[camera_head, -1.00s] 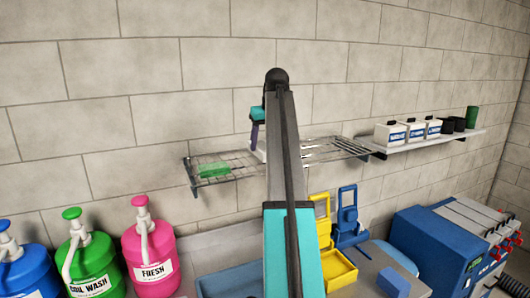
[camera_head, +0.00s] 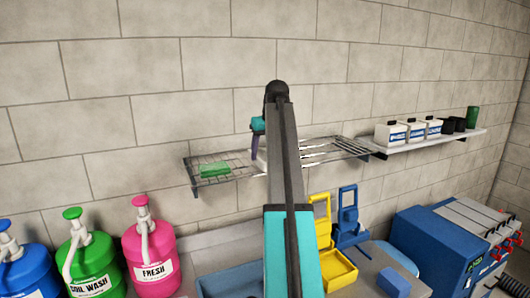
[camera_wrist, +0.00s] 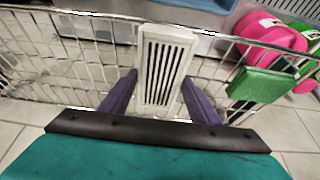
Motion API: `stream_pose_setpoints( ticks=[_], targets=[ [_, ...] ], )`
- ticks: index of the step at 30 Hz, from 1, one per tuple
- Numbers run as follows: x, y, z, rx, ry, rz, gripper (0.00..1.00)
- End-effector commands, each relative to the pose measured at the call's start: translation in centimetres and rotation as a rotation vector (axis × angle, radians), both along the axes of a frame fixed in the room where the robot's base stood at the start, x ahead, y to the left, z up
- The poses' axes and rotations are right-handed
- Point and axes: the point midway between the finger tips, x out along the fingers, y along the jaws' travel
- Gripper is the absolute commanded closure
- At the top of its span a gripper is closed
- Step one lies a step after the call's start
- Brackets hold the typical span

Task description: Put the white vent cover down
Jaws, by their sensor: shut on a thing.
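The white vent cover (camera_wrist: 165,67), a slotted rectangular plate, lies between the two purple fingers of my gripper (camera_wrist: 160,77) in the wrist view. My gripper is shut on it. In the head view a small white part of the cover (camera_head: 260,157) shows at the wire rack (camera_head: 220,168), mostly hidden behind my arm. My gripper (camera_head: 256,142) is above the rack there, with one purple finger visible. I cannot tell whether the cover touches the rack wires.
A green pad (camera_head: 214,169) lies on the rack's left part; it also shows on the right of the wrist view (camera_wrist: 259,84). A wall shelf (camera_head: 460,138) with white bottles stands right. Pink (camera_head: 150,245) and green (camera_head: 92,262) jugs, yellow bins and a blue machine stand below.

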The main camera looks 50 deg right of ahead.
Motion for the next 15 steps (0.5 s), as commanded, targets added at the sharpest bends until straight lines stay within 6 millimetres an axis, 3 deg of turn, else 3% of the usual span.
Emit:
stream_pose_setpoints(
  ticks=[5,6,8,15],
  targets=[
    [-0.02,-0.02,-0.26,0.000,-0.001,0.000,0.64],
    [-0.03,-0.03,-0.25,0.000,0.000,-0.001,0.37],
    [-0.03,-0.04,-0.24,0.000,0.000,-0.001,0.27],
    [-0.05,-0.06,-0.23,0.000,0.000,-0.001,0.25]
  ],
)
